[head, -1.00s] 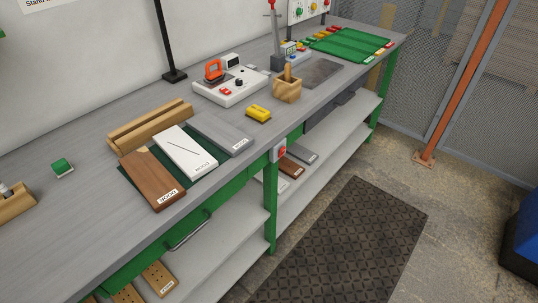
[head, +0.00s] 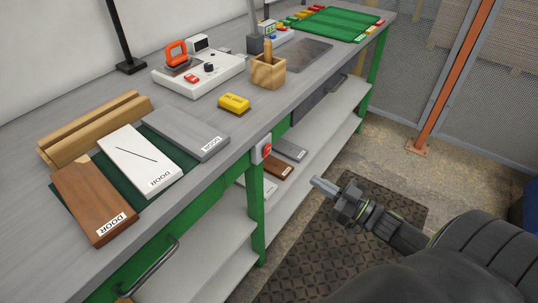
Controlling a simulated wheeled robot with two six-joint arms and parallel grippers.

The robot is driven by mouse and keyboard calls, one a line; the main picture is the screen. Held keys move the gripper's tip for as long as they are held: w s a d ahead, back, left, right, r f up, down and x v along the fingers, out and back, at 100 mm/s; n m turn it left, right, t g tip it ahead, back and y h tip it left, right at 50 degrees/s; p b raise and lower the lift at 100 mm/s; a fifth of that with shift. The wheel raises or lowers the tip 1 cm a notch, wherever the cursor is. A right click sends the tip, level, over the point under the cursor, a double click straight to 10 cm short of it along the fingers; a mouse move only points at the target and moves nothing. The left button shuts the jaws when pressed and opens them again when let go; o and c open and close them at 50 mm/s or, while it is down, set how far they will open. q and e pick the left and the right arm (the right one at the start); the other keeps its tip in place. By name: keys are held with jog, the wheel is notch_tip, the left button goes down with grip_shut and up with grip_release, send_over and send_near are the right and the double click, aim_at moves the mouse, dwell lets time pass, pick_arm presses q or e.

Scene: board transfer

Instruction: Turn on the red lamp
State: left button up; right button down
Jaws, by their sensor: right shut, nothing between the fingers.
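No red lamp that I can make out is in view. A small grey box with a red button (head: 266,149) is fixed to the bench's front edge, above a green leg. My right gripper (head: 319,183) comes in from the lower right. It is shut and empty, its tips pointing left. In the picture it is just right of and below the red button, apart from it, in front of the bench. A white device (head: 216,80) with an orange handle and a small red part stands on the bench. My left gripper is out of view.
Brown (head: 88,205), white (head: 135,158) and grey (head: 188,130) boards marked DOOR lie at the left. A yellow block (head: 234,102), a wooden holder (head: 268,72) and a green tray (head: 340,22) are farther back. A lower shelf (head: 335,125) holds boards. The floor mat (head: 310,270) is clear.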

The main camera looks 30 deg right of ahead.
jog(key=p, duration=0.2)
send_near(268, 147)
jog(key=x, duration=0.4)
jog(key=f+x, duration=0.1)
jog(key=x, duration=0.1)
jog(key=shift+w+a, duration=0.2)
jog(key=shift+w, duration=0.25)
jog(key=r+p, duration=0.1)
jog(key=p, duration=0.4)
jog(key=r+g+h+p, duration=0.1)
jog(key=p, duration=0.5)
jog(key=shift+w+a+g, duration=0.1)
jog(key=shift+w+g, duration=0.2)
jog(key=shift+w, duration=0.1)
jog(key=shift+f+b, duration=0.4)
jog(key=shift+f, duration=0.05)
jog(key=shift+s+r, duration=0.1)
